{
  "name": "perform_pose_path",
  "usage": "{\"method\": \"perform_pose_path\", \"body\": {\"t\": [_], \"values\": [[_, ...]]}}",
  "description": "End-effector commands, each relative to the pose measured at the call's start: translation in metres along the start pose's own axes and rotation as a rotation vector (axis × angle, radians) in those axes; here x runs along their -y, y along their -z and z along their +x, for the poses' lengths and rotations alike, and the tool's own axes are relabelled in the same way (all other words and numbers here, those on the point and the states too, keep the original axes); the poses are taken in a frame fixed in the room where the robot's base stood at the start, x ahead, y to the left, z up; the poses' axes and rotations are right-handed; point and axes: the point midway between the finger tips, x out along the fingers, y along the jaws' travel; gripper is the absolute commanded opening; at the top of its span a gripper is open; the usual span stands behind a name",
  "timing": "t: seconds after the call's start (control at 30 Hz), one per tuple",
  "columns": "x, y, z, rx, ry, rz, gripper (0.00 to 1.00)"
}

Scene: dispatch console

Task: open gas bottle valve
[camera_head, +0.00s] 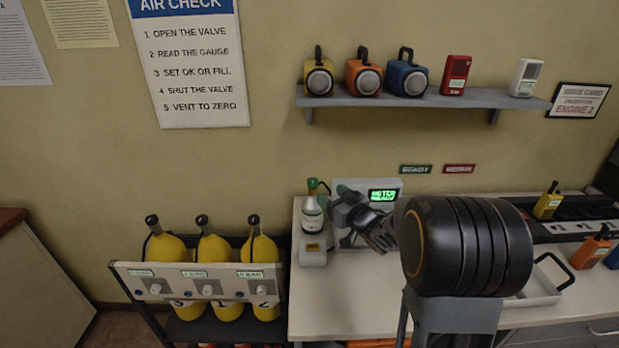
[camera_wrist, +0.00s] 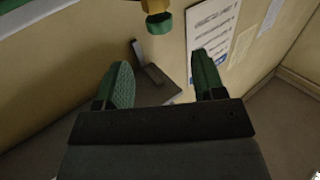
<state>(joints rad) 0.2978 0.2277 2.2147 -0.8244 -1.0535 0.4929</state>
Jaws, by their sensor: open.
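The small gas bottle (camera_head: 312,222), white with a green shoulder, stands upright at the left end of the worktop in the head view. Its valve (camera_head: 313,184) is at the top and shows green. In the wrist view a green knob (camera_wrist: 159,22) on a brass-coloured fitting (camera_wrist: 155,5) is at the top edge, beyond my fingertips and not between them. My gripper (camera_head: 342,200) is just right of the bottle, with green finger pads. In the wrist view my gripper (camera_wrist: 160,62) is open and empty. My arm hides part of the space behind it.
A grey meter (camera_head: 386,194) with a lit green display stands close behind my gripper. A small pale block (camera_head: 313,257) sits before the bottle. A rack with yellow cylinders (camera_head: 160,250) stands left of the worktop (camera_head: 340,310). A shelf (camera_head: 420,101) holds lamps and small devices above.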

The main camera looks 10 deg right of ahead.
Motion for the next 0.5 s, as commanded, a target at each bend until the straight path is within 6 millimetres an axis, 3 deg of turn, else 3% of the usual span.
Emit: {"method": "perform_pose_path", "body": {"t": [0.3,0.5], "values": [[0.001,0.001,0.063,0.002,0.001,0.000,0.63],[0.000,0.001,0.092,0.002,0.000,0.000,0.63]]}}
